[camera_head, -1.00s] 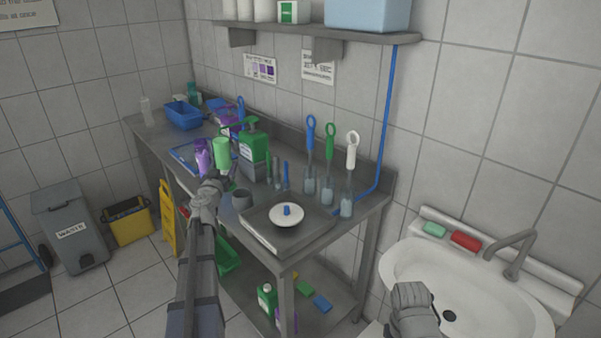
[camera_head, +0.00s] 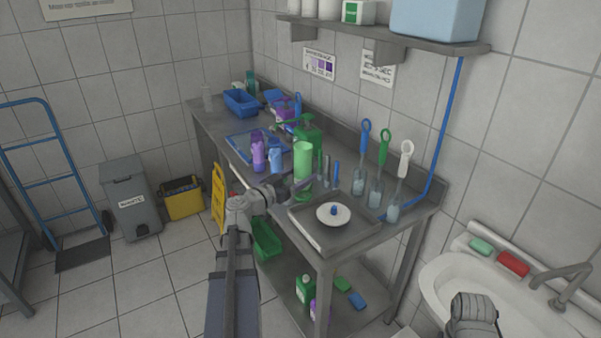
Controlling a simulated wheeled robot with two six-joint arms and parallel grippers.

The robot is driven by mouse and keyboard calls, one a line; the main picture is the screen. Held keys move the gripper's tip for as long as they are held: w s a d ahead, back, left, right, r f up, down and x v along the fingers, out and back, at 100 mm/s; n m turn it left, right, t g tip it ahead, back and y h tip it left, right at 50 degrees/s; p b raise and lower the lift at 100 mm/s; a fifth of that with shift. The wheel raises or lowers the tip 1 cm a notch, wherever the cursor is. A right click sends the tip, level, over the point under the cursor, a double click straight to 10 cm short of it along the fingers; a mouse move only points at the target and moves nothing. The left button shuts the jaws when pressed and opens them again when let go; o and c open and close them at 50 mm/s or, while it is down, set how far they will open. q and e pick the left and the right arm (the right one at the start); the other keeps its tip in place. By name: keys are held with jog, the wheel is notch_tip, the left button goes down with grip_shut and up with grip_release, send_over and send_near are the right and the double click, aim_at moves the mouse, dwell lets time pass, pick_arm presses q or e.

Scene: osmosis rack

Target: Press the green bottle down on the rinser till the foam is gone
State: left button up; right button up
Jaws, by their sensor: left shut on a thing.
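The green bottle (camera_head: 303,161) is upright in the picture at the front edge of the steel bench, left of the rinser. My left gripper (camera_head: 300,184) is shut on its lower part. The rinser is a white disc (camera_head: 333,220) with a blue centre, in a shallow square steel tray (camera_head: 340,244) at the bench's near end. The bottle is apart from the disc. Foam in the bottle cannot be made out. My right gripper (camera_head: 472,320) is at the bottom right in front of the sink, its fingers not clear.
Purple (camera_head: 258,152) and blue (camera_head: 276,157) bottles stand left of the green one. A green pump bottle (camera_head: 309,135) stands behind. Brushes in holders (camera_head: 375,195) line the rinser's back side. A shelf (camera_head: 380,35) hangs above; a sink (camera_head: 470,290) is right.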

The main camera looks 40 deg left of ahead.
pick_arm(q)
jog(key=shift+w+f, duration=0.1)
jog(key=shift+w, duration=0.05)
jog(key=w+d+f+b, duration=0.4)
jog(key=w+f+b, duration=0.3)
jog(key=w, duration=0.4)
jog(key=shift+w+d+f+b, duration=0.3)
jog(key=shift+w+d+b, duration=0.05)
jog(key=shift+d+b, duration=0.05)
dwell(0.7)
dwell(0.3)
jog(key=shift+f+b, duration=0.6)
dwell(0.7)
jog(key=shift+f+b, duration=0.7)
jog(key=shift+f, duration=0.05)
jog(key=shift+f, duration=0.15)
jog(key=shift+f+b, duration=0.45)
jog(key=shift+b, duration=0.15)
